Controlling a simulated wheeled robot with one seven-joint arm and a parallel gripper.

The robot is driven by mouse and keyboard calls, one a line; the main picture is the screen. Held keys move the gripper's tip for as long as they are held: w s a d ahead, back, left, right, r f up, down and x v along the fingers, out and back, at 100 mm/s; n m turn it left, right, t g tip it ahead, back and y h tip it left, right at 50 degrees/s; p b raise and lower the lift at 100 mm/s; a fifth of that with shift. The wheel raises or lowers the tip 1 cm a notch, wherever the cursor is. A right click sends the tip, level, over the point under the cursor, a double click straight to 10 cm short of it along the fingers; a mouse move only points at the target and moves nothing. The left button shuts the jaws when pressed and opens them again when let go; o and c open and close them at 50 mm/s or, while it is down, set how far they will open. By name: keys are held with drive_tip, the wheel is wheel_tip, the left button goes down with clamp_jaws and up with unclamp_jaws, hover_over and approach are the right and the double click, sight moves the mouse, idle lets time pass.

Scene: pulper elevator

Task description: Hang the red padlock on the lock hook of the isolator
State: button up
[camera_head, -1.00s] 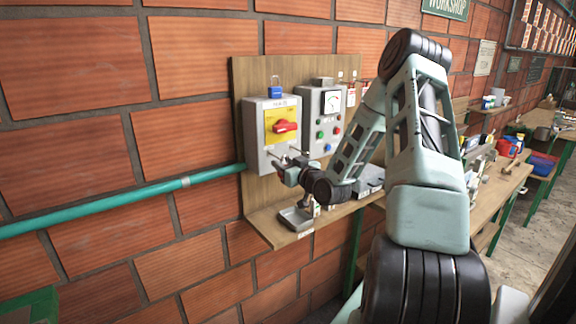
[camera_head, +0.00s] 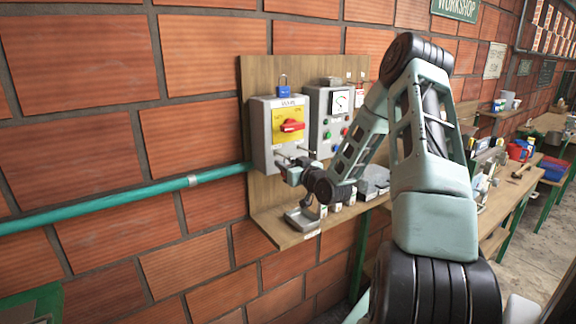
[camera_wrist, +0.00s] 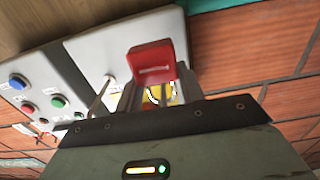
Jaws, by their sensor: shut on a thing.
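The isolator is a grey box (camera_head: 262,140) with a yellow plate and a red rotary handle (camera_head: 291,125), mounted on a wooden board. In the head view my gripper (camera_head: 291,160) is at the lower front of the isolator. In the wrist view my gripper (camera_wrist: 154,92) is shut on the red padlock (camera_wrist: 152,60), whose red body sticks out past the fingers. Yellow shows between the fingers. The padlock is hidden in the head view. A thin metal rod (camera_wrist: 98,97) stands beside the fingers; I cannot tell whether it is the lock hook.
A blue padlock (camera_head: 284,91) sits on top of the isolator. A grey control box (camera_head: 321,110) with buttons and a meter is close on the right. A wooden shelf (camera_head: 285,237) below bears a small grey tray (camera_head: 302,221). A green pipe (camera_head: 120,202) enters from the left.

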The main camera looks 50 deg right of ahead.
drive_tip(key=o, duration=1.1)
drive_tip(key=shift+s+f, duration=0.1)
drive_tip(key=shift+s, duration=0.15)
drive_tip(key=p+v, duration=0.5)
drive_tip(key=v, duration=1.2)
drive_tip(key=shift+p, duration=0.35)
drive_tip(key=shift+w, duration=0.15)
